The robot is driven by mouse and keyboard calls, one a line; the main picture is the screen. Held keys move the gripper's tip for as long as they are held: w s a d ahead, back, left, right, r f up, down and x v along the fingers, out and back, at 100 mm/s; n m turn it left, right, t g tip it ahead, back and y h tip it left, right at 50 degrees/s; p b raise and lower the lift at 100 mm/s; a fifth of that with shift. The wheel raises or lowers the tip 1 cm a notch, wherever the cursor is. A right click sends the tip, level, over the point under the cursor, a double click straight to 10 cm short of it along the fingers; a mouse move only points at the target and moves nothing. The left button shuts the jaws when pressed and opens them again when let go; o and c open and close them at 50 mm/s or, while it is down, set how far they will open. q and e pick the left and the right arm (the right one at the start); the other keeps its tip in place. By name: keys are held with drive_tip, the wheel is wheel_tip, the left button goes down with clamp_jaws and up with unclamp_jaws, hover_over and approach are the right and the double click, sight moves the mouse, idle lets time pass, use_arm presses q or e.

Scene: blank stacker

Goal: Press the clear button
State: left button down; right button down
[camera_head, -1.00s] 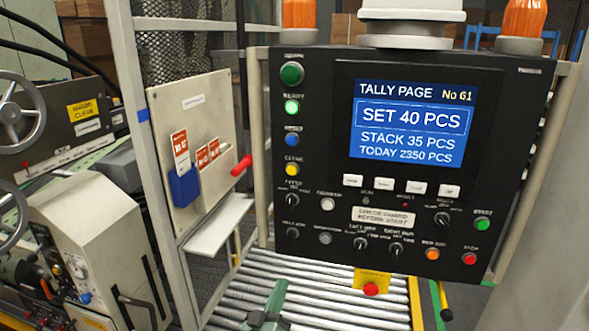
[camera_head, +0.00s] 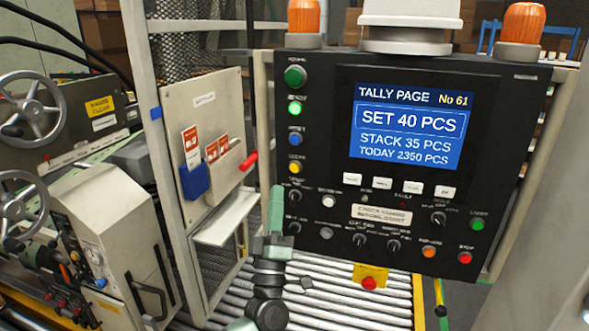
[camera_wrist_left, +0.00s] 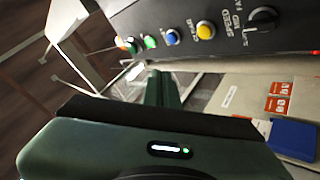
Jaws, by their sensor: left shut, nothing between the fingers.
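The clear button is the yellow round button (camera_head: 295,167) in the left column of the black control panel (camera_head: 400,85), under the blue button (camera_head: 294,138). In the left wrist view the yellow button (camera_wrist_left: 206,30) sits between the blue button and a black knob. My left gripper (camera_head: 277,192) is dark green, shut and empty. It points up at the panel's lower left edge, below the yellow button in the head view and apart from it. Its closed fingers (camera_wrist_left: 163,85) also show in the left wrist view. My right gripper is not in view.
Black selector knobs (camera_head: 294,196) lie just below the yellow button. The screen (camera_head: 405,125) reads SET 40 PCS. A beige side board (camera_head: 205,120) with a blue holder and a red handle (camera_head: 248,161) stands left of the panel. A roller conveyor (camera_head: 340,305) runs below.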

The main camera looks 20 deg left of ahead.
sight(295, 168)
use_arm(q)
drive_tip(key=shift+w+d+b, duration=0.2)
drive_tip(key=shift+w+b, duration=2.8)
drive_tip(key=shift+w, duration=1.4)
drive_tip(key=shift+w+b, duration=0.45)
